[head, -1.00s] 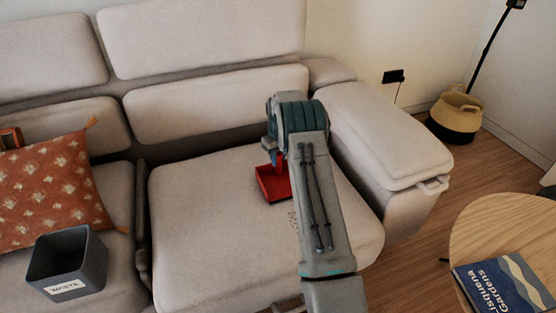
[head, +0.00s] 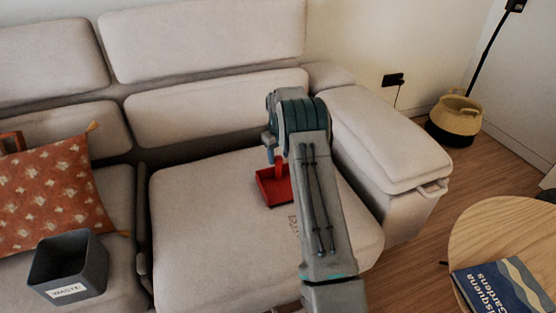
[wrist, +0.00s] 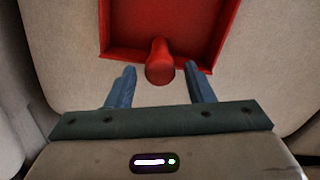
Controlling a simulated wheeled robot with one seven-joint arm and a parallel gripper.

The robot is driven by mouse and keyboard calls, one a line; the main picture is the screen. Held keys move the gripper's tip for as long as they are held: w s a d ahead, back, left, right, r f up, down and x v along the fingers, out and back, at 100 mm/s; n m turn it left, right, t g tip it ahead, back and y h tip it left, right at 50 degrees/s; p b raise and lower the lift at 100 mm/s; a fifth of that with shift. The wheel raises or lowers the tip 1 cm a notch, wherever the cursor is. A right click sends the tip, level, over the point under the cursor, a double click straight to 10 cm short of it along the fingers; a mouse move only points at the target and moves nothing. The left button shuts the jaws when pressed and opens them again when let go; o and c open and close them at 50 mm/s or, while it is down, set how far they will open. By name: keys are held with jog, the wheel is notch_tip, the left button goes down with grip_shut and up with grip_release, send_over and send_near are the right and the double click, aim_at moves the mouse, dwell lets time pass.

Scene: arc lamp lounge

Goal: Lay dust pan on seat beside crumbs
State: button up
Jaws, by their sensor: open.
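The red dust pan (head: 273,187) lies on the sofa's right seat cushion (head: 205,220), just behind the crumbs (head: 293,226), which are partly hidden by my arm. In the wrist view the dust pan (wrist: 205,40) has its tray away from me and its stubby red handle (wrist: 160,62) pointing toward my gripper (wrist: 164,75). The two blue fingers stand apart on either side of the handle's end, with gaps between them and the handle. In the head view my arm hides most of the gripper.
A dark grey waste bin (head: 68,262) and an orange patterned cushion (head: 50,195) are on the left seat. The sofa armrest (head: 385,140) is to the right. A round wooden table (head: 490,235) with a blue book (head: 500,287) stands at the right front.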

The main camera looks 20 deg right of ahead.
notch_tip(320, 180, up, 9)
jog(key=p, duration=0.2)
jog(key=s+a+r+m, duration=0.1)
jog(key=s+a+r, duration=0.3)
jog(key=s+r, duration=0.3)
jog(key=s+a+r, duration=0.5)
jog(key=s, duration=0.4)
jog(key=s+a+m, duration=0.1)
jog(key=s+a, duration=0.1)
jog(key=s, duration=1)
jog(key=s+a+f+t, duration=0.1)
jog(key=s+a, duration=0.2)
jog(key=s, duration=1)
jog(key=shift+m, duration=0.4)
jog(key=shift+a+f, duration=0.1)
